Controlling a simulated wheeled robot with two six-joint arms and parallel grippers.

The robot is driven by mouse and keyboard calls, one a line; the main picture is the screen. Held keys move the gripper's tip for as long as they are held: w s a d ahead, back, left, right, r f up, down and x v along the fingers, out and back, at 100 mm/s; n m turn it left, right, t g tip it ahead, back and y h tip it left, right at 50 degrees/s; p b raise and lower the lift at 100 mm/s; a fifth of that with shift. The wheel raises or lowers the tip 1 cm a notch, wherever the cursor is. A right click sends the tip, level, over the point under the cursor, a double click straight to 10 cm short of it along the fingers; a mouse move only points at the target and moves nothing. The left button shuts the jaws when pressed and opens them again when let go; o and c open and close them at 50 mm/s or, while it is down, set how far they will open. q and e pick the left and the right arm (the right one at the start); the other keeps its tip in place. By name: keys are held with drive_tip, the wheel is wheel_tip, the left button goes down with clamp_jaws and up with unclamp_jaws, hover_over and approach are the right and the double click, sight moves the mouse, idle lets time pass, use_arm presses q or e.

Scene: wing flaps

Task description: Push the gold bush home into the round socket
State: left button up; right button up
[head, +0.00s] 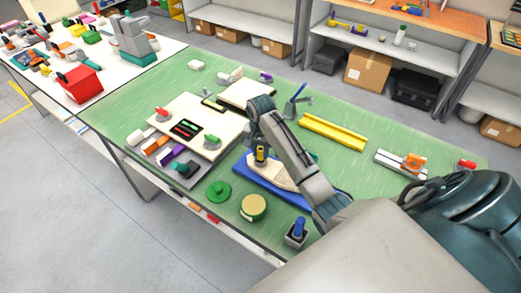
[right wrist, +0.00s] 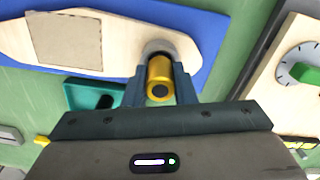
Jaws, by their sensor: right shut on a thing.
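The gold bush (head: 261,154) is between the fingers of my right gripper (head: 260,148), and it also shows in the right wrist view (right wrist: 160,80). The right gripper is shut on it, with one finger on each side (right wrist: 160,92). A grey round socket (right wrist: 158,47) sits at the end of a pale wooden wing piece (right wrist: 110,38). The bush lines up with the socket in the wrist view and hides part of it. I cannot tell how deep it sits. The wing piece (head: 270,173) lies on a blue base. My left gripper is not in view.
The blue base (head: 268,190) rests on the green table (head: 340,190). A pale board with knobs (head: 205,112) stands to the left. A green disc (head: 218,192), a gold-topped round tin (head: 253,207) and a blue-topped block (head: 297,230) are near the front edge. A yellow rail (head: 332,132) lies behind.

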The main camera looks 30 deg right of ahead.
drive_tip(key=shift+f, duration=0.55)
drive_tip(key=shift+r, duration=0.1)
drive_tip(key=shift+r, duration=0.8)
drive_tip(key=shift+f, duration=0.5)
idle(0.5)
drive_tip(key=shift+f, duration=0.4)
drive_tip(key=shift+r, duration=0.15)
drive_tip(key=shift+r, duration=0.75)
idle(0.3)
